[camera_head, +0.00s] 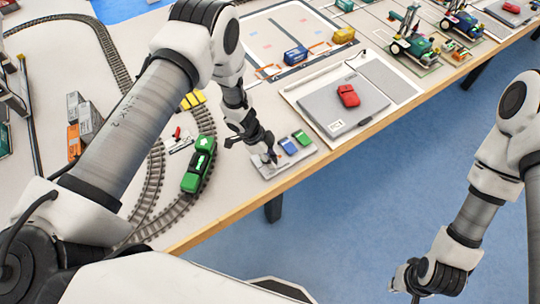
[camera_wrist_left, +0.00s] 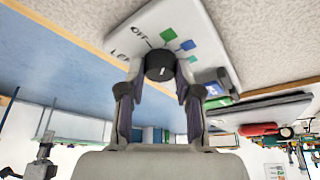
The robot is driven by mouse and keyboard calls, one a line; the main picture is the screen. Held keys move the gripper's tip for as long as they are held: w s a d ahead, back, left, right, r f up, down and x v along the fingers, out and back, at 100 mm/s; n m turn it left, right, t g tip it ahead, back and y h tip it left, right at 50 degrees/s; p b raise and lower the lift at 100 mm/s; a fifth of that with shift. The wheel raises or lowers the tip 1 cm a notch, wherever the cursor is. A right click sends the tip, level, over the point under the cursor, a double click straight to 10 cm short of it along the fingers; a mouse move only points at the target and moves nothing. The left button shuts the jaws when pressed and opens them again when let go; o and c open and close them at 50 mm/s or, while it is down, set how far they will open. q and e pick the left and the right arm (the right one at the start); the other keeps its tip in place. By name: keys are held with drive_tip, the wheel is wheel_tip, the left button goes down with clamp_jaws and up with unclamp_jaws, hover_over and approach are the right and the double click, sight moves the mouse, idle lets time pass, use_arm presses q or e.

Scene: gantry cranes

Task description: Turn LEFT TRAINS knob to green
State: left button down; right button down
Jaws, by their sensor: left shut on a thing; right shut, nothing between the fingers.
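A light grey control panel (camera_head: 268,171) lies near the table's front edge in the head view. In the left wrist view the panel (camera_wrist_left: 207,25) fills the top and carries partly hidden lettering with small green and blue squares beside a round black knob (camera_wrist_left: 160,63). A short white mark shows on the knob; I cannot tell which setting it marks. My left gripper (camera_head: 268,160) is shut on the knob, one finger on each side. My right gripper (camera_head: 416,296) is shut and empty, low over the floor at the lower right.
A blue block (camera_head: 289,147) and a green block (camera_head: 302,137) sit on the panel's right part. A green locomotive (camera_head: 198,165) stands on curved track to the left. A grey plate with a red car (camera_head: 348,96) lies behind right. Blue floor lies beyond the table edge.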

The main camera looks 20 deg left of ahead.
use_arm(q)
drive_tip(key=shift+d, duration=0.1)
idle(0.3)
drive_tip(key=c, duration=0.8)
unclamp_jaws()
drive_tip(key=shift+d, duration=0.1)
drive_tip(key=w+v, duration=0.1)
drive_tip(key=v, duration=1)
drive_tip(key=shift+s+r, duration=0.4)
drive_tip(key=shift+s, duration=0.05)
